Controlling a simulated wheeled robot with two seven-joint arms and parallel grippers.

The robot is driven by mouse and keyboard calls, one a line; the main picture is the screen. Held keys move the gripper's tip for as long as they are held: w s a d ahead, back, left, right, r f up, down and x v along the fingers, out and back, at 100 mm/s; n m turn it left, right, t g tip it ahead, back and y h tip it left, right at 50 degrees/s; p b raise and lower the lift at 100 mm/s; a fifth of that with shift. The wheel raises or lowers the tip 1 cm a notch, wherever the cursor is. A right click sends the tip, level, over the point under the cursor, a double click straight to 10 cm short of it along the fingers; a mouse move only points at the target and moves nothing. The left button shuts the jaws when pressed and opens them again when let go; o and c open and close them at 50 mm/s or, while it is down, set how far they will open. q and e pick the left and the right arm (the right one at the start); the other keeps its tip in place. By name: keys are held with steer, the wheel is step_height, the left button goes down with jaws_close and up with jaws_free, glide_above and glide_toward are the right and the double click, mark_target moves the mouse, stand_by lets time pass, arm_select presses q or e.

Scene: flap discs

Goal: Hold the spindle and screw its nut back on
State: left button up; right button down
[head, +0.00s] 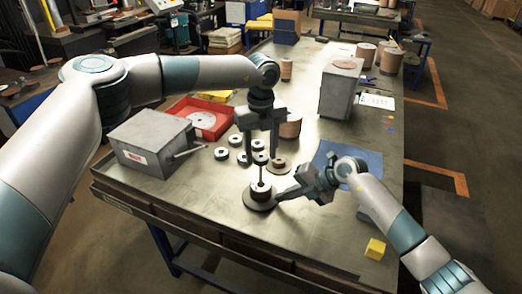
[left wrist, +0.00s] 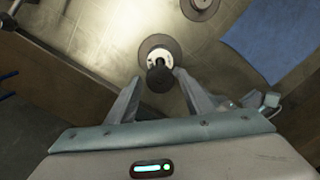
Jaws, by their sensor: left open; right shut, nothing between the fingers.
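The spindle (head: 261,178) stands upright near the table's front edge, with a dark ring and a brown disc (head: 252,204) around its foot. My left gripper (head: 260,155) points down above it, open, its fingers to either side of the spindle's line. In the left wrist view, a dark round knob (left wrist: 160,77) shows between the fingertips, over a pale ring (left wrist: 162,57) and the disc. I cannot tell whether the knob is the nut or the spindle's top. My right gripper (head: 279,197) is shut and empty, its tips close beside the disc; contact is unclear.
Several dark rings with pale centres (head: 234,141) lie behind the spindle. A grey box with a lever (head: 145,150) and a red tray (head: 213,133) stand left. A blue mat (head: 365,160) lies right, a yellow cube (head: 375,249) at the front right. The table's middle right is clear.

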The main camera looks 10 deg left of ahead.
stand_by(0.3)
arm_select(q)
steer(key=n, duration=1.5)
